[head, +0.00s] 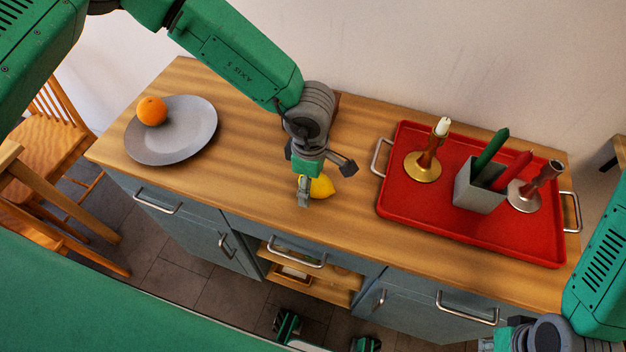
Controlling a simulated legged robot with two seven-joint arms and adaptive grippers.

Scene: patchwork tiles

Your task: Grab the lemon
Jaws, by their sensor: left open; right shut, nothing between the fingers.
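The yellow lemon (324,188) lies on the wooden worktop, near the middle of the head view. My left gripper (326,181) is open just above it, with one finger left of the lemon and the other to its upper right. The gripper covers part of the lemon, and I cannot tell whether they touch. My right gripper (486,344) is shut and empty at the bottom right edge, only partly in view.
A grey plate (185,145) with an orange (152,110) stands at the left. A red tray (415,218) at the right holds candlesticks and a grey box with candles. Worktop (255,175) is clear between plate and lemon. Cabinet handles stick out along the front.

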